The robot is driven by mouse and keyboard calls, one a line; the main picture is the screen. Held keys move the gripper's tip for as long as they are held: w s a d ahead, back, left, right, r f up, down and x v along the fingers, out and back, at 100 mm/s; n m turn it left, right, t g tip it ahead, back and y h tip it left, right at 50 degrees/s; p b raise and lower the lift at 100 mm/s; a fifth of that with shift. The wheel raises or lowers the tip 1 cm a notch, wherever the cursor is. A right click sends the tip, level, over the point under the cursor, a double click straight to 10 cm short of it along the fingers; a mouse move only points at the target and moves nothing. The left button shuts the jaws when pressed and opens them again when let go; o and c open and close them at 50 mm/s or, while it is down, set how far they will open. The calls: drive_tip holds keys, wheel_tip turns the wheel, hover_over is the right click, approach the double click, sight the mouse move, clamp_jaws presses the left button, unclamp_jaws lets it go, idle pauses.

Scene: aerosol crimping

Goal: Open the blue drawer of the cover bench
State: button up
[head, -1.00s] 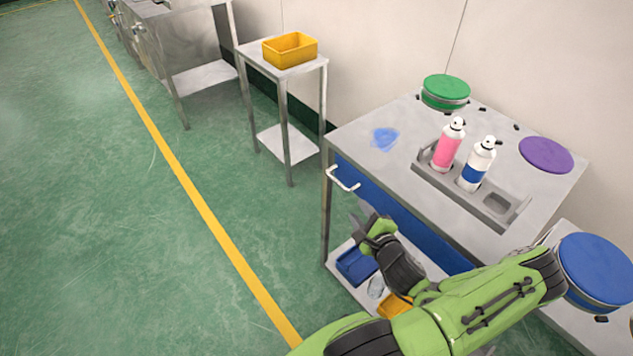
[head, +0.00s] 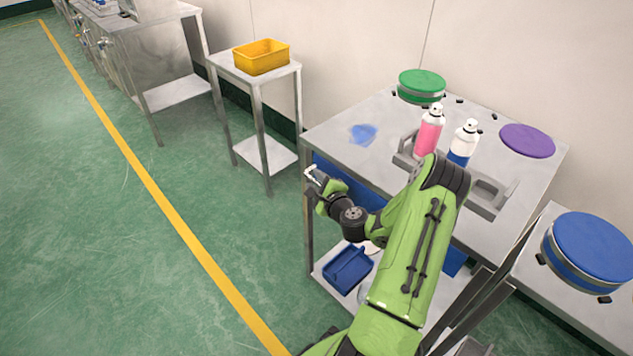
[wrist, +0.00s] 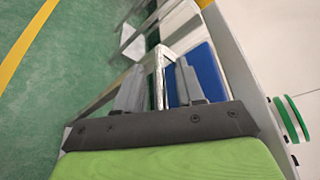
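The cover bench (head: 338,115) has a grey metal top, with the blue drawer (head: 364,196) under its front edge. The drawer front looks flush with the bench, so it appears shut. The blue drawer front (wrist: 207,70) also shows behind the right finger. My arm hides the right part of the drawer.
On the bench top are a pink can (head: 430,133), a blue-and-white can (head: 462,145) in a grey holder, a green lid (head: 421,82) and a purple disc (head: 527,140). A blue bin (head: 348,267) sits on the lower shelf. The green floor (head: 90,230) at left is clear.

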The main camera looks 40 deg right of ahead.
drive_tip(key=shift+w, duration=0.15)
clamp_jaws()
